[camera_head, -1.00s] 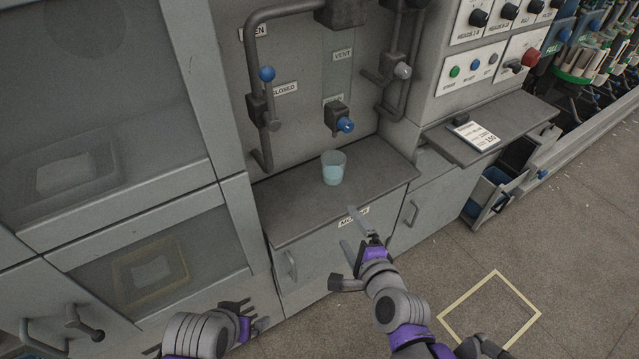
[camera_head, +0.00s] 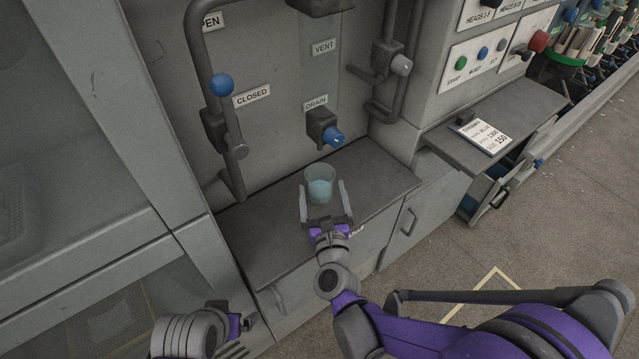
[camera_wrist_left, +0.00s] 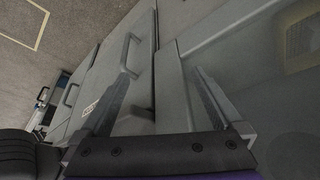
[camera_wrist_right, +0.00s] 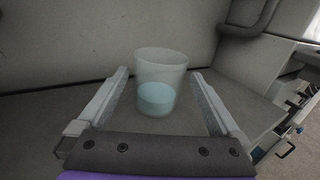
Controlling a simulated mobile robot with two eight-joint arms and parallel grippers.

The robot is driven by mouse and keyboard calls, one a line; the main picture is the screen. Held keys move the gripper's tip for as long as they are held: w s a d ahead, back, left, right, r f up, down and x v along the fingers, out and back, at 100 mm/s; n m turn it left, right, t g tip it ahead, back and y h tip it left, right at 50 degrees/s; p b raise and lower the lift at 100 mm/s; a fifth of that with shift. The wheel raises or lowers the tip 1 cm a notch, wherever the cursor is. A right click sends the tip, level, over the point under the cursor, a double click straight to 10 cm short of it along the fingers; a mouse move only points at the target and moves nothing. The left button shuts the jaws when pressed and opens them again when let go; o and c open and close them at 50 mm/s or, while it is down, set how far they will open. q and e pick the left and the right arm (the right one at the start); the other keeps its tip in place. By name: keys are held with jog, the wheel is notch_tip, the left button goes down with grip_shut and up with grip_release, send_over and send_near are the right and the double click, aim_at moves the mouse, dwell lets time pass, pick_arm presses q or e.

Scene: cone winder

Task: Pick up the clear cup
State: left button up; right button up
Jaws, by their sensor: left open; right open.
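The clear cup (camera_head: 319,184) stands upright on the grey ledge (camera_head: 262,222) below the drain valve, with pale blue liquid in its lower part. In the right wrist view the cup (camera_wrist_right: 160,80) is between the far ends of the open fingers, with a visible gap on each side. My right gripper (camera_head: 323,198) is open at the front of the cup, its two fingers pointing toward it. My left gripper (camera_head: 240,322) is low at the left, away from the cup. In the left wrist view its fingers (camera_wrist_left: 155,95) are apart with nothing held, facing the cabinet fronts.
The drain valve with a blue knob (camera_head: 333,137) juts from the wall just above and behind the cup. A pipe with a blue ball handle (camera_head: 221,85) runs down the wall to the left. A side shelf (camera_head: 500,120) holds a card (camera_head: 481,134). The ledge beside the cup is clear.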

aim_at(319, 170)
jog(key=w, duration=0.5)
jog(key=w+a, duration=0.1)
jog(key=w, duration=0.2)
jog(key=shift+f, duration=0.25)
jog(key=c, duration=1.2)
jog(key=shift+s+r, duration=0.1)
